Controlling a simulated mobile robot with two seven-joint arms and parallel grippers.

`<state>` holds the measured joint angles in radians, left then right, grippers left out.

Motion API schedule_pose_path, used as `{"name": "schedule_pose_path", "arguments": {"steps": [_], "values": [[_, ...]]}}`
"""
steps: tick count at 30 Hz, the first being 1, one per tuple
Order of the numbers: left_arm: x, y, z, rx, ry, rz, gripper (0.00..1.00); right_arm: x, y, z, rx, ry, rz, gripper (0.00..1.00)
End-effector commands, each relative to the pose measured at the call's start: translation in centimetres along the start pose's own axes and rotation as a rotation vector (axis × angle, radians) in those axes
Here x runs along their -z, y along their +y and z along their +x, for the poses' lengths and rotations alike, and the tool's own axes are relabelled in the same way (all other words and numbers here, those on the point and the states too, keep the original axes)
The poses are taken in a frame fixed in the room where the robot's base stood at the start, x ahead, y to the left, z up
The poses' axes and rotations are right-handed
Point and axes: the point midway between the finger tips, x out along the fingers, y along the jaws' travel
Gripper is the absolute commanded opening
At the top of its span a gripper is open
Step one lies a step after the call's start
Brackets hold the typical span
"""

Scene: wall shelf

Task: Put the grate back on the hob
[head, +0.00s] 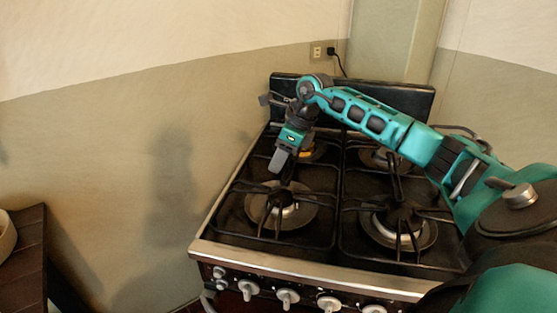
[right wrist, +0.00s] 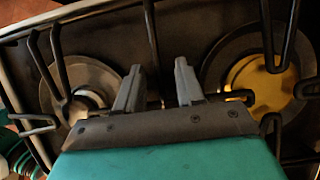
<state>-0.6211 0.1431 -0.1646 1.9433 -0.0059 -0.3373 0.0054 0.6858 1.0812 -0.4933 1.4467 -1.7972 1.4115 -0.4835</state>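The hob (head: 275,262) is a black stove top with a steel front edge. A black grate (head: 333,215) lies over its left burners, and a second grate (head: 343,235) lies over its right burners. I cannot tell whether either sits fully flat. My right gripper (head: 281,163) reaches down over the left grate, between the front and back burners. In the right wrist view its two grey fingers (right wrist: 158,88) are apart, with a dark grate bar (right wrist: 151,35) running between them. I cannot tell whether they touch the bar. My left gripper is not in view.
Several knobs (head: 288,298) line the stove's front. A dark back panel (head: 405,98) stands behind the hob, against the wall. A dark wooden surface (head: 30,250) with a pale bowl (head: 6,235) is at the far left. Open floor space lies between it and the stove.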

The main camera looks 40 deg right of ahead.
Motion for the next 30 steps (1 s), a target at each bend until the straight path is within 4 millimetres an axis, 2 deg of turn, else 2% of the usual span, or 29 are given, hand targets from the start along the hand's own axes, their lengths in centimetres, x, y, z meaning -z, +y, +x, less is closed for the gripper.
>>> {"name": "schedule_pose_path", "arguments": {"steps": [9, 15, 21, 30], "values": [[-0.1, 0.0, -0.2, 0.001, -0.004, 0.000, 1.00, 0.0, -0.1, -6.8, 0.005, -0.001, 0.000, 0.38], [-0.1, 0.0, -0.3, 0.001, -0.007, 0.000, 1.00, -0.1, -0.1, -10.1, 0.003, -0.001, 0.000, 0.38], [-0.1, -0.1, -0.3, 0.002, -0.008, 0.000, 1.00, 0.0, 0.0, -11.2, 0.000, 0.000, 0.000, 0.38], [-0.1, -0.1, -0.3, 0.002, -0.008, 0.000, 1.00, 0.0, 0.0, -11.2, 0.000, 0.000, 0.000, 0.38]]}}
